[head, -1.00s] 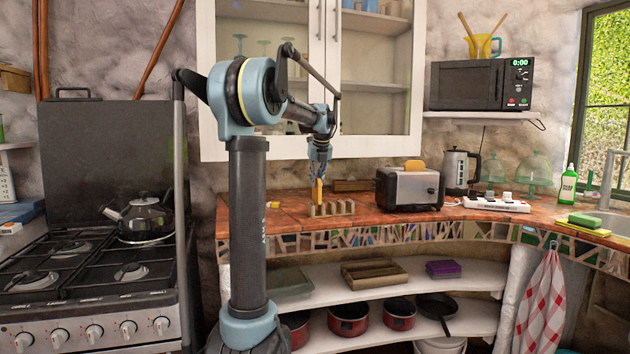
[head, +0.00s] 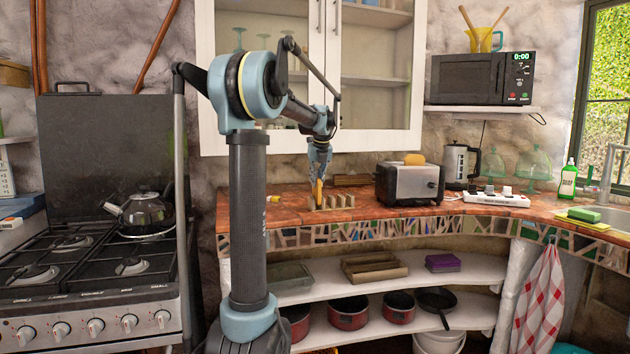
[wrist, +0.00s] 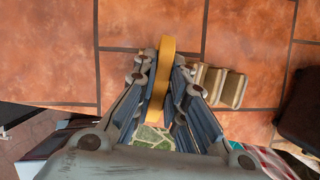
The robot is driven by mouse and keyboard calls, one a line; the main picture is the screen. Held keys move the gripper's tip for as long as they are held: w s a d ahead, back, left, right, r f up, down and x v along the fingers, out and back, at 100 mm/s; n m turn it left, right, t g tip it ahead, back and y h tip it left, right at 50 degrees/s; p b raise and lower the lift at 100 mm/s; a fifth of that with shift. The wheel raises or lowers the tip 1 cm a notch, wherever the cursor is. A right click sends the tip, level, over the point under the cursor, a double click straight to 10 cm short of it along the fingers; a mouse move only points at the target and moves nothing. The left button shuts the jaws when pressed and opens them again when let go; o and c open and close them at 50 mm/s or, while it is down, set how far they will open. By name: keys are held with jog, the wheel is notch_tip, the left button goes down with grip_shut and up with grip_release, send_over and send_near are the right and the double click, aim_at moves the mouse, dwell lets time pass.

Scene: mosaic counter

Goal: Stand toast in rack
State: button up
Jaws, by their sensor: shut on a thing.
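My gripper (head: 319,172) is shut on a slice of toast (head: 318,193) and holds it upright, edge-on, above the counter. The toast also shows between the fingers in the wrist view (wrist: 161,75). The toast rack (head: 336,203), a pale wooden block with several upright dividers, stands on the counter. The toast's lower part overlaps the rack's left end in the head view. In the wrist view the rack (wrist: 218,84) shows just right of the right finger, which hides its near part. I cannot tell whether the toast's lower edge is inside a slot.
A toaster (head: 410,184) with another slice of toast (head: 414,159) in its top stands right of the rack. A small yellow object (head: 273,198) lies left. Tiled counter (wrist: 60,50) is clear left of the toast.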

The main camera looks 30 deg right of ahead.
jog(key=shift+f, duration=0.35)
jog(key=o, duration=0.5)
dwell(0.7)
jog(key=o, duration=0.5)
jog(key=v, duration=1.2)
